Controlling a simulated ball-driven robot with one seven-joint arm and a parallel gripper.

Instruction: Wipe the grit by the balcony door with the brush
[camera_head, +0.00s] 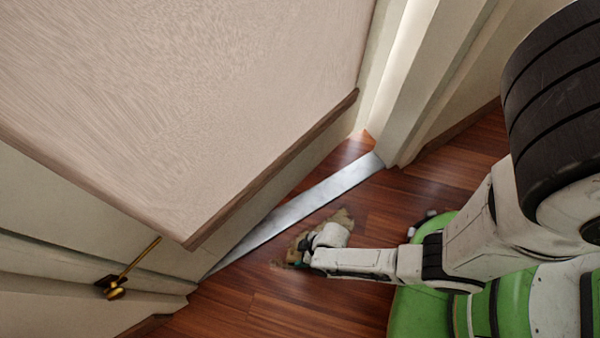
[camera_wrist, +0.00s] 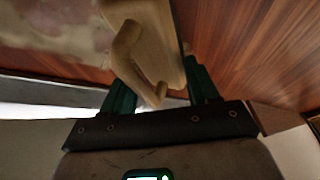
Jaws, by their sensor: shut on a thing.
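My gripper (camera_head: 299,256) is low at the floor beside the metal door strip, its head-view tip partly hidden by my wrist. In the wrist view its two dark green fingers (camera_wrist: 160,88) are shut on the brush (camera_wrist: 126,52), a beige piece with a looped handle. The brush's underside is hidden. The grit (camera_head: 344,217) is a tan-brown smear on the wooden floor, spread around and partly behind my gripper. A pale, mottled patch of the grit (camera_wrist: 45,38) also shows at upper left in the wrist view.
The silver threshold strip (camera_head: 300,208) runs diagonally past the grit. A large pale panel (camera_head: 190,90) with a brown edge overhangs at upper left. A brass handle (camera_head: 116,290) is at lower left. A white door frame (camera_head: 410,80) stands at upper right. Wooden floor (camera_head: 270,310) is clear below.

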